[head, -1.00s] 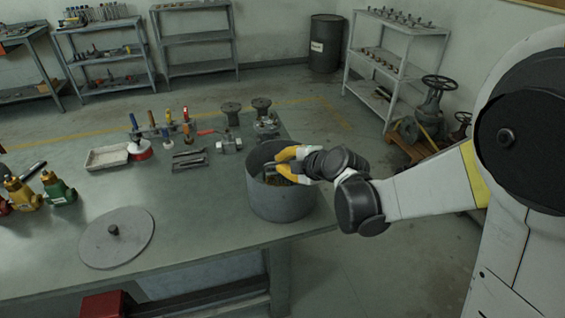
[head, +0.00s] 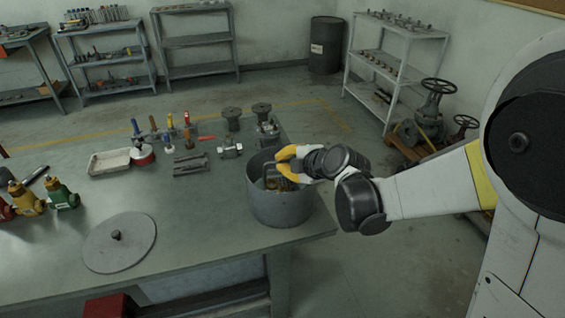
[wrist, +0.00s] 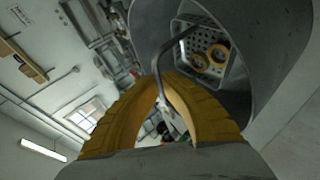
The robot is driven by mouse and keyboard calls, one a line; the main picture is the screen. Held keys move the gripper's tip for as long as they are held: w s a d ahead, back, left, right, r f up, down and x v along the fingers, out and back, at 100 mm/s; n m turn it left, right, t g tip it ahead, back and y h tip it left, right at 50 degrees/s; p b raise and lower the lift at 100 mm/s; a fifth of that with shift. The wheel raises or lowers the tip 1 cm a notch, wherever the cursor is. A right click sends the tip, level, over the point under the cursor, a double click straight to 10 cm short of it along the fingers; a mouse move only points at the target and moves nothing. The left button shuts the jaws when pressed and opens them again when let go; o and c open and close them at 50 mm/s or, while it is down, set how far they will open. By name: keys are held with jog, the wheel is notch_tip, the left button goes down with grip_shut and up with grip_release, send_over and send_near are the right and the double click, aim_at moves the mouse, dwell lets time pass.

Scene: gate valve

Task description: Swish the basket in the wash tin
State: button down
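The wash tin (head: 280,205) is a grey round tub on the right end of the workbench. The basket (head: 281,183) is inside it; in the wrist view the perforated basket (wrist: 186,38) holds brass-coloured rings (wrist: 210,60). A bent metal handle (wrist: 163,50) rises from the basket to my gripper. My gripper (head: 285,160) has yellow fingers and is over the tin's mouth. In the wrist view my gripper (wrist: 165,95) has its fingertips closed together on the handle. The liquid level in the tin cannot be made out.
A round grey lid (head: 120,243) with a knob lies on the bench (head: 190,215) to the left. A shallow tray (head: 109,162), small tools and flanged fittings stand behind. Coloured valves (head: 62,192) stand at far left. The bench between lid and tin is clear.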

notch_tip(320, 180, up, 12)
jog(key=p, duration=0.9)
dwell(0.8)
jog(key=shift+r, duration=0.1)
dwell(4.1)
notch_tip(320, 180, up, 3)
jog(key=shift+f+p, duration=0.15)
jog(key=shift+p, duration=0.95)
